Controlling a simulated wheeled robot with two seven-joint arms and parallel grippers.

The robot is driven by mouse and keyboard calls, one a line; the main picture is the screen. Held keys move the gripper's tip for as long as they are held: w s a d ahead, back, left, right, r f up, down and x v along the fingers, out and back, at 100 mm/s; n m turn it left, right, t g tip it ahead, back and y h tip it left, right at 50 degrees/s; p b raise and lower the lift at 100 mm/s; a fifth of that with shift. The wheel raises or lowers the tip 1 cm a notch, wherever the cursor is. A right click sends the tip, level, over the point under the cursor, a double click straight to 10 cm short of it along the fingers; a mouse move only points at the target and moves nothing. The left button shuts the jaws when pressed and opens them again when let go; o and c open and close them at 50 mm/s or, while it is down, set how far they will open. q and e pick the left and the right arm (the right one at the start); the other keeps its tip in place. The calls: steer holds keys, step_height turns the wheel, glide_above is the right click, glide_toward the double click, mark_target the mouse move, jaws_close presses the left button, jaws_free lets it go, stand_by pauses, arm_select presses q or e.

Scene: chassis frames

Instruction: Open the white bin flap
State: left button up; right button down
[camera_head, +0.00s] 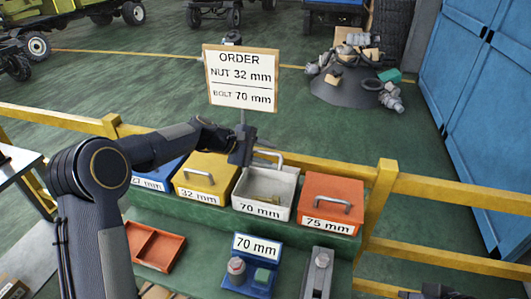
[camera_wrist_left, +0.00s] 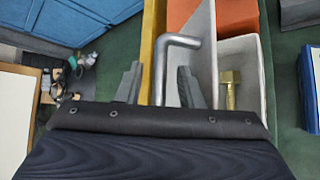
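The white bin (camera_head: 262,208), labelled 70 mm, stands between the yellow and red bins. Its flap (camera_wrist_left: 205,50) is raised at the back, and the inside is in view with a brass bolt (camera_wrist_left: 230,90) in it. The flap's grey metal handle (camera_head: 268,155) also shows in the left wrist view (camera_wrist_left: 180,41). My left gripper (camera_head: 247,153) is at the handle. Its fingers (camera_wrist_left: 158,85) are apart, with the handle's bar between them and gaps visible. A dark part at the bottom right edge may be my right gripper (camera_head: 435,291); its fingers are unclear.
The yellow bin (camera_head: 202,170) and red bin (camera_head: 330,195) have closed flaps with handles. An order sign (camera_head: 241,78) stands behind the bins. A yellow rail (camera_head: 430,188) runs behind them. A red tray (camera_head: 157,246) and blue 70 mm stand (camera_head: 257,243) lie in front.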

arm_select(q)
steer(key=b+v, duration=0.2)
steer(key=v, duration=0.5)
steer(key=shift+f, duration=0.1)
steer(key=shift+s+a+r, duration=0.15)
steer(key=shift+a+r, duration=0.15)
steer(key=shift+a, duration=0.05)
steer(key=shift+c, duration=0.2)
